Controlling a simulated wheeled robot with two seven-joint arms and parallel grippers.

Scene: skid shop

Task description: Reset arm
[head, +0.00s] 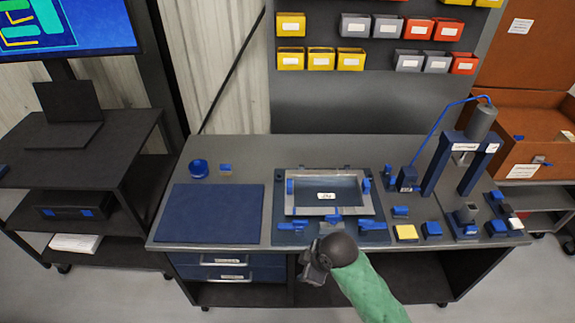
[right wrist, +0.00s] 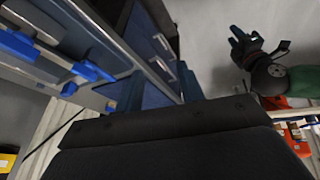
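My right gripper (head: 312,264) is in the air before the workbench's front edge, at the end of my green-sleeved arm. In the right wrist view its two blue fingers (right wrist: 160,92) stand apart with nothing seen between them. My left gripper is out of the head view. A dark gripper with blue fingers, which I take for my left one (right wrist: 244,40), shows at the upper right of the right wrist view beside a green sleeve. It is too small there to tell its opening.
The grey workbench (head: 225,234) bears a blue mat (head: 213,213), a metal tray fixture (head: 327,211), a press (head: 465,148) and several small blue parts. Drawers (head: 222,260) are below its left side. A laptop cart (head: 110,140) stands left. Bins hang behind.

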